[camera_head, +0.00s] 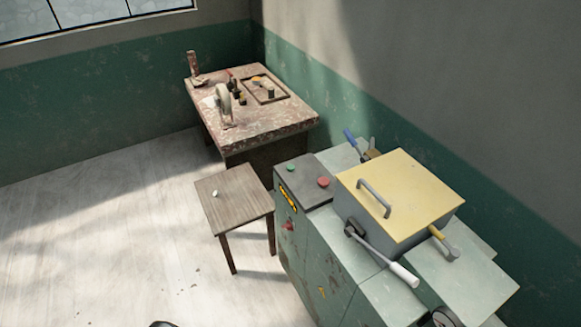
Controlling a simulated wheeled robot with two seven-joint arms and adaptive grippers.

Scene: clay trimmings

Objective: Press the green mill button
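The mill (329,257) is a worn green machine at the right, with a yellow lid (410,193) on top. The small green button (291,167) sits on the dark top of its control box (303,190), at the left end of the machine. A larger red button (323,182) is on the same panel, to the right of the green one. Nothing covers either button.
A small wooden stool (236,200) with a small pale piece (215,194) on it stands just left of the mill. A worn table (262,125) with tools stands behind it. A lever with a white grip (405,275) sticks out from the mill. Floor at the left is clear.

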